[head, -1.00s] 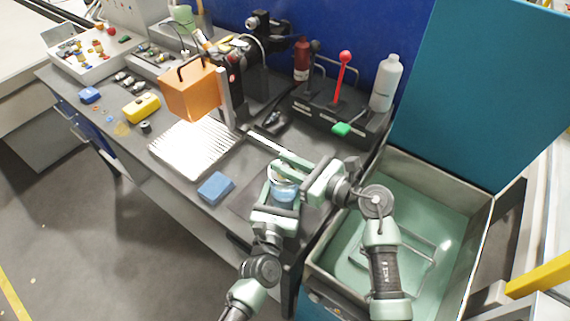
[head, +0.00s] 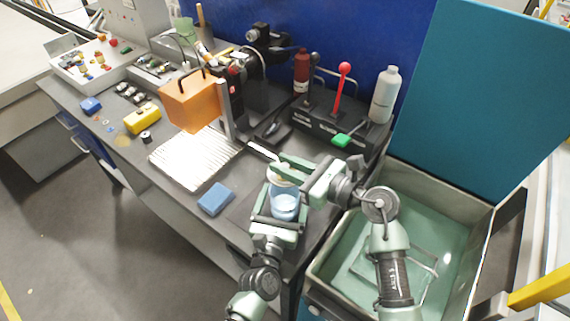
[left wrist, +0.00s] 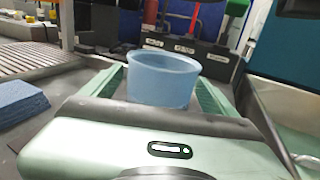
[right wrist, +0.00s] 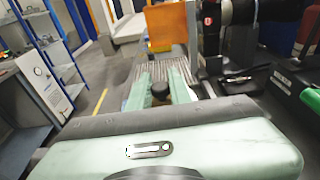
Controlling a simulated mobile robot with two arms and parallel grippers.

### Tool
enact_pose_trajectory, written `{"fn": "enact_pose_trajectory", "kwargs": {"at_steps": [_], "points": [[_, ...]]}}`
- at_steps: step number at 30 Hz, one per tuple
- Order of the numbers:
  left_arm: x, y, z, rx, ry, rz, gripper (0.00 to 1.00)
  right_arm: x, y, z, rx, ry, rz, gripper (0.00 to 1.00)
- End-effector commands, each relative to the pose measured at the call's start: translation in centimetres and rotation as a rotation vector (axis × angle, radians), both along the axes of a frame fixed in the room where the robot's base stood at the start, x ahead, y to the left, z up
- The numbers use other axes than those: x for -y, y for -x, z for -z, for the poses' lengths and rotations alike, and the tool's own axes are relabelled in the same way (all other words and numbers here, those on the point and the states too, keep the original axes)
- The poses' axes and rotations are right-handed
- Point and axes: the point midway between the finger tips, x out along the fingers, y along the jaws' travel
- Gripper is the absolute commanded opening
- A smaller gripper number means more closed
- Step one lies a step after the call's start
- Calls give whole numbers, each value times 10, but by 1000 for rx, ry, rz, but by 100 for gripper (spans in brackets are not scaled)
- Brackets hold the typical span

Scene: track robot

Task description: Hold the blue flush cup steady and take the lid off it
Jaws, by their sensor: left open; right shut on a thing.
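The blue cup (head: 286,208) stands near the bench's front right corner, its open top showing. In the left wrist view the cup (left wrist: 163,82) stands upright between the fingers of my left gripper (left wrist: 160,97). That gripper (head: 284,206) is open, with a finger on either side of the cup. My right gripper (head: 283,169) is beyond the cup's rim, shut on the lid (head: 279,176), which is pale and apart from the cup. The right wrist view shows its dark knob (right wrist: 160,91) between the fingertips; most of the lid is hidden there.
A blue block (head: 215,198) and a ribbed metal plate (head: 193,157) lie to the left. An orange box (head: 190,102) stands behind the plate. A black lever unit (head: 330,125) and a white bottle (head: 384,95) stand behind. A deep green bin (head: 425,225) is at the right.

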Motion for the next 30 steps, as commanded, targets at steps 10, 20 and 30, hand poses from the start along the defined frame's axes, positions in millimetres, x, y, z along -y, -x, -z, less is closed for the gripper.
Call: {"fn": "enact_pose_trajectory", "kwargs": {"at_steps": [10, 20, 30], "points": [[-13, 55, 5, -4, -1, 1, 89, 0, 0, 14, 0, 0, 0, 0], [-26, 108, 2, -2, -1, 1, 89, 0, 0, 26, 0, 0, 0, 0], [-28, 116, 0, 0, 0, 0, 89, 0, 0, 27, 0, 0, 0, 0]]}}
